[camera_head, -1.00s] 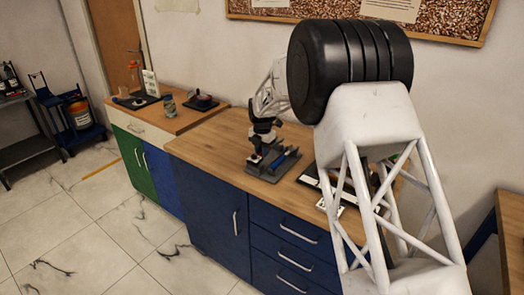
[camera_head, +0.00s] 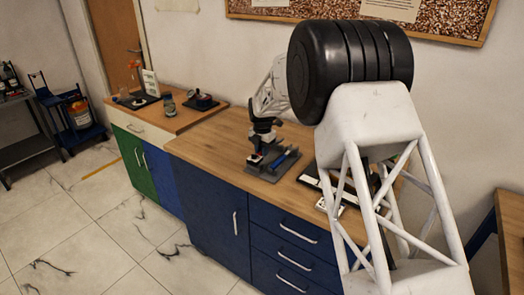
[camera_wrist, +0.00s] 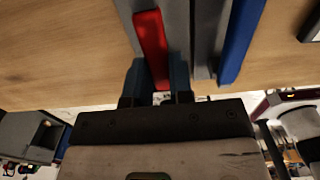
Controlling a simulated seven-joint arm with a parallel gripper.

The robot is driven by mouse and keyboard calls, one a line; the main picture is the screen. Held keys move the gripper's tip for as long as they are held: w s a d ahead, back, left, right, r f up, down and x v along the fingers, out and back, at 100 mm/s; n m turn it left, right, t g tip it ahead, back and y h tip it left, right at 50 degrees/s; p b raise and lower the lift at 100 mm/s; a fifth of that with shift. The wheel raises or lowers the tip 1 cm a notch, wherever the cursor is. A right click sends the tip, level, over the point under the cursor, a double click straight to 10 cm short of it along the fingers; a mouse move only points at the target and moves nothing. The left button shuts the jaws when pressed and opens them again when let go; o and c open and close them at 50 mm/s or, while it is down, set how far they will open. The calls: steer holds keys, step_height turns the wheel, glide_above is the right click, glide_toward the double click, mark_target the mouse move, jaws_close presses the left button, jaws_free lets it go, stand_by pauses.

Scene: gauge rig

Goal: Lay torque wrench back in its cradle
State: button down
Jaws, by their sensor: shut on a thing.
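A red bar (camera_wrist: 151,42), which looks like the torque wrench's handle, lies between the two fingers of my gripper (camera_wrist: 158,75) in the wrist view. The fingers are shut on it. In the head view my gripper (camera_head: 259,150) points down over the left part of a grey cradle (camera_head: 267,173), where a small red end shows. The cradle's grey ribs (camera_wrist: 201,35) run beside the red bar in the wrist view. I cannot tell whether the wrench touches the cradle. The rest of the wrench is hidden.
A blue bar (camera_head: 287,156) lies on the cradle's right side, and it also shows in the wrist view (camera_wrist: 240,38). A dark tray (camera_head: 311,174) stands to the right, partly behind my arm. The wooden bench top (camera_head: 215,140) is clear to the left.

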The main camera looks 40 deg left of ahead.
steer(key=shift+f, duration=0.75)
stand_by(0.8)
steer(key=c, duration=0.9)
jaws_free()
steer(key=shift+c, duration=0.2)
steer(key=shift+r, duration=3.9)
steer(key=shift+d, duration=0.1)
